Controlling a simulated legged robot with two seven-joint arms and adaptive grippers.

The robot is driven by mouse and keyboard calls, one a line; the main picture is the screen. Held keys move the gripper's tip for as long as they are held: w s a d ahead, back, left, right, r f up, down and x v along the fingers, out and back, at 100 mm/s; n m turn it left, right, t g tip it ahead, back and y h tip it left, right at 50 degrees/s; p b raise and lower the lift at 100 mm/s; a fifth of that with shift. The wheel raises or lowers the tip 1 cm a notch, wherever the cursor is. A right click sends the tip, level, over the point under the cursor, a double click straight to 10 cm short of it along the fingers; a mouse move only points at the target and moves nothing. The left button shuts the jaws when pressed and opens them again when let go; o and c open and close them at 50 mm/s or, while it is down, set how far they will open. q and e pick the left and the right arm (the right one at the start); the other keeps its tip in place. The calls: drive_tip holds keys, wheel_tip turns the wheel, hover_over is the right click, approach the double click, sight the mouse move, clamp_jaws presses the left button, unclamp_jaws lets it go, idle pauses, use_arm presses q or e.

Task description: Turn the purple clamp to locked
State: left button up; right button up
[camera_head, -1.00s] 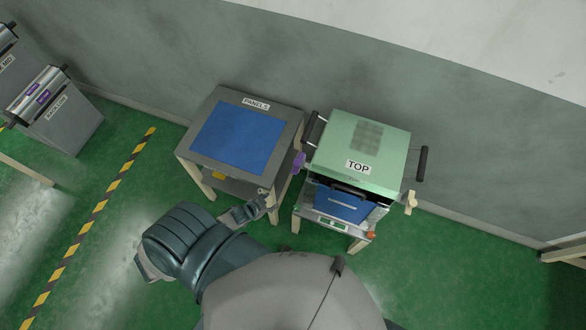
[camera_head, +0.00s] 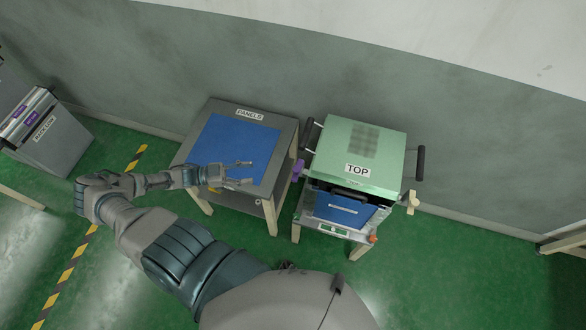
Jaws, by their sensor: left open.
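The purple clamp (camera_head: 298,170) is a small purple piece on the left side of the green box marked TOP (camera_head: 371,146). It sits in the gap between that box and the PANELS table. Its lock position is too small to tell. My left gripper (camera_head: 246,173) is open and empty over the blue surface of the PANELS table, to the left of the clamp and apart from it, its fingers pointing right. My right gripper is not in view.
The PANELS table (camera_head: 202,112) with its blue top stands left of the box. A blue panel (camera_head: 340,207) shows in the box's front opening. A black handle (camera_head: 420,162) and a cream clamp (camera_head: 411,200) are on the box's right. Grey cabinets (camera_head: 45,150) stand far left; a wall is behind.

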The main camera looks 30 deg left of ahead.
use_arm(q)
approach(298, 169)
drive_tip(key=x, duration=0.4)
drive_tip(key=w+d, duration=0.1)
drive_tip(key=w+d+f, duration=0.1)
drive_tip(key=w+d, duration=0.1)
drive_tip(key=shift+w+d+p, duration=0.1)
drive_tip(key=shift+d+p, duration=0.05)
drive_tip(key=shift+p, duration=0.25)
drive_tip(key=shift+w+d, duration=0.1)
drive_tip(key=shift+w, duration=0.05)
drive_tip(key=shift+d, duration=0.55)
drive_tip(key=shift+c, duration=0.3)
drive_tip(key=shift+d, duration=0.1)
drive_tip(key=c, duration=0.8)
clamp_jaws()
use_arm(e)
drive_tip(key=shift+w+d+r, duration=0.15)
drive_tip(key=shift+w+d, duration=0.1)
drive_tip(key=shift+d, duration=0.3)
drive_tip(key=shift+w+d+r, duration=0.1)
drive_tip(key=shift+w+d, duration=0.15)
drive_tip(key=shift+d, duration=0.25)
